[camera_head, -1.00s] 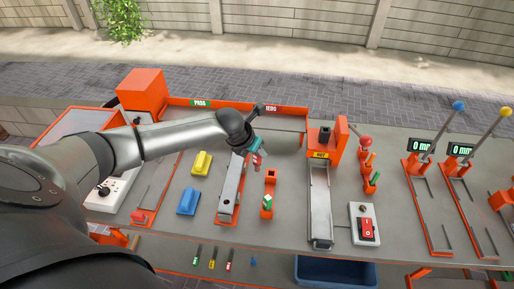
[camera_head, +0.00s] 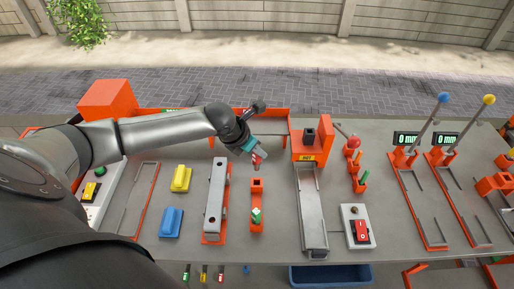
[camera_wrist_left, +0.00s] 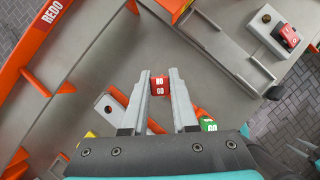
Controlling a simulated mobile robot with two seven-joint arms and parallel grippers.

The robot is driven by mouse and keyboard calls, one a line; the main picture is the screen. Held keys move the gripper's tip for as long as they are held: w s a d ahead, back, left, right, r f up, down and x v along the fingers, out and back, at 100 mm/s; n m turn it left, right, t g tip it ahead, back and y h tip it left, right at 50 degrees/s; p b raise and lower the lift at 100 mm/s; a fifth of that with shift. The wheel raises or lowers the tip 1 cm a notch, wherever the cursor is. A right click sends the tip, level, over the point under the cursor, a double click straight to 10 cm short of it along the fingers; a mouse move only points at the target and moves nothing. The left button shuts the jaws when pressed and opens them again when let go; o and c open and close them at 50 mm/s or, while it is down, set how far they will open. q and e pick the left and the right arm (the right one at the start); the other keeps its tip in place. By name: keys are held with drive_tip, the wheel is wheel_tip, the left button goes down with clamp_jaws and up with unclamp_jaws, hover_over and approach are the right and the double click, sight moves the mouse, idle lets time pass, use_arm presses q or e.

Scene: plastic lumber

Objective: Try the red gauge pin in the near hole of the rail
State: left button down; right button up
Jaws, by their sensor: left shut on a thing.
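My left gripper (camera_head: 256,148) is shut on the red gauge pin (camera_head: 258,159), which hangs below the fingers in the air. In the left wrist view the pin (camera_wrist_left: 158,85), with white lettering, sits between the two grey fingers (camera_wrist_left: 157,95). The grey rail (camera_head: 216,185) lies on an orange base to the left of the gripper; its near hole (camera_head: 211,220) is a dark round opening, uncovered. The pin is apart from the rail, beyond the orange pin stand (camera_head: 257,205). A green pin (camera_head: 256,215) is in the stand's near end.
Yellow (camera_head: 181,179) and blue (camera_head: 171,222) blocks lie left of the rail. A grey chute (camera_head: 312,215) and a red switch box (camera_head: 357,228) stand to the right. An orange wall with signs (camera_head: 277,112) runs behind the gripper. The bench between rail and stand is clear.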

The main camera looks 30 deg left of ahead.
sight(254, 162)
use_arm(q)
drive_tip(key=shift+f+b, duration=1.2)
drive_tip(key=shift+f, duration=0.65)
drive_tip(key=shift+f+b, duration=0.75)
drive_tip(key=shift+f, duration=0.65)
drive_tip(key=shift+f+b, duration=1.15)
drive_tip(key=shift+f, duration=0.9)
idle(1.0)
drive_tip(key=c, duration=0.6)
unclamp_jaws()
